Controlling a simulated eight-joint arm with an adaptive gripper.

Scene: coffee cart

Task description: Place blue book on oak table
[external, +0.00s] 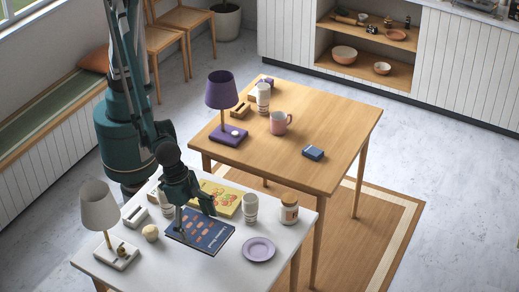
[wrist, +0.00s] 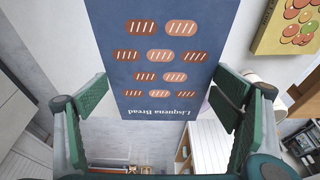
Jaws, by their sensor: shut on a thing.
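The blue book (external: 207,235) has a dark blue cover with rows of orange-brown loaves. It is at the white table (external: 169,272), cover up; I cannot tell whether it touches the top or is slightly raised. My gripper (external: 192,212) is at the book's left part, shut on it. In the wrist view the blue book (wrist: 162,75) fills the space between the green fingers, its title upside down. The oak table (external: 345,127) stands behind the white table, with a bare stretch at its front and right.
On the oak table are a purple lamp (external: 222,92), a pink mug (external: 279,123), a striped cup (external: 263,97) and a small blue box (external: 313,153). Around the book are a yellow book (external: 226,196), a cup (external: 250,208), a jar (external: 289,210), a lilac plate (external: 259,249) and a white lamp (external: 99,208).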

